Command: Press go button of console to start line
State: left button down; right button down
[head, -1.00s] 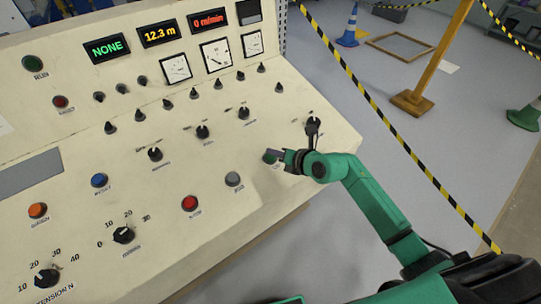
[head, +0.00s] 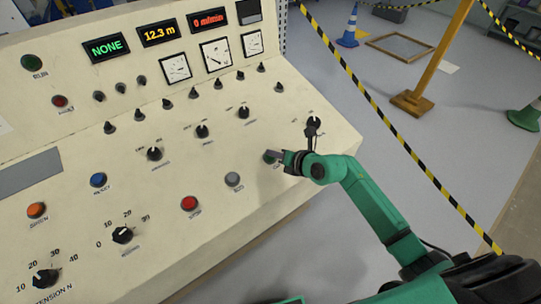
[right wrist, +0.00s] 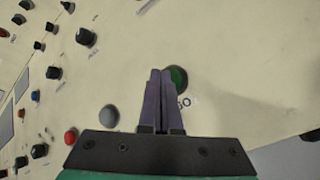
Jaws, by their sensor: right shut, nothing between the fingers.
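The console (head: 120,200) is a cream sloped panel with knobs, buttons and displays. The green go button (right wrist: 178,78) shows in the right wrist view, just right of my fingertips, with its label partly covered. In the head view my right gripper (head: 273,155) is over that button and mostly hides it. In the right wrist view the right gripper (right wrist: 160,72) is shut, with its two fingers together and empty. The fingertips overlap the button's left edge; I cannot tell whether they touch it. My left gripper is not in view.
A grey button (head: 233,179) and a red stop button (head: 190,203) lie left of the go button. A black knob (head: 244,112) is farther up the panel. Displays read NONE (head: 106,47) and 12.3 m (head: 158,34). Striped tape (head: 385,120) crosses beyond the console.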

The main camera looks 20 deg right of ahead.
jog(key=shift+f, duration=0.45)
dwell(0.5)
jog(key=shift+s+r+p, duration=0.15)
jog(key=shift+r+p, duration=0.7)
jog(key=shift+r, duration=0.05)
jog(key=r+p, duration=0.2)
jog(key=s+r+p, duration=0.1)
jog(key=r+p, duration=0.2)
jog(key=shift+d+p, duration=0.2)
jog(key=shift+p, duration=0.1)
dwell(0.4)
